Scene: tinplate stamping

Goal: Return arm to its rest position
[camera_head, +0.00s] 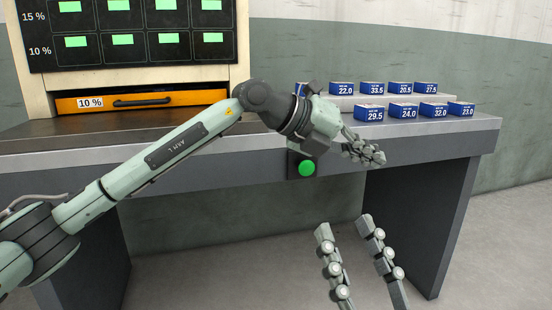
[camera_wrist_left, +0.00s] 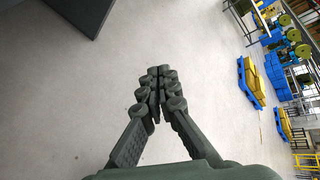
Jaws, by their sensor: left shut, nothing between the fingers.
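My left arm (camera_head: 160,155) comes in from the left in the head view and stretches across in front of the bench. My left gripper (camera_head: 375,155) is shut and empty, just off the bench's front edge, right of a green button. In the left wrist view the left gripper's fingers (camera_wrist_left: 158,74) meet at the tips above a pale floor, with nothing between them. My right gripper (camera_head: 345,222) rises from the bottom of the head view, below the bench top. Its two fingers stand apart with nothing between them. The rest of the right arm is out of view.
The grey bench (camera_head: 420,147) carries several blue numbered boxes (camera_head: 369,113) at the right. The green button (camera_head: 307,168) sits on its front. A cabinet with an orange drawer (camera_head: 180,99) stands at the left. Blue and yellow equipment (camera_wrist_left: 250,82) shows at right in the wrist view.

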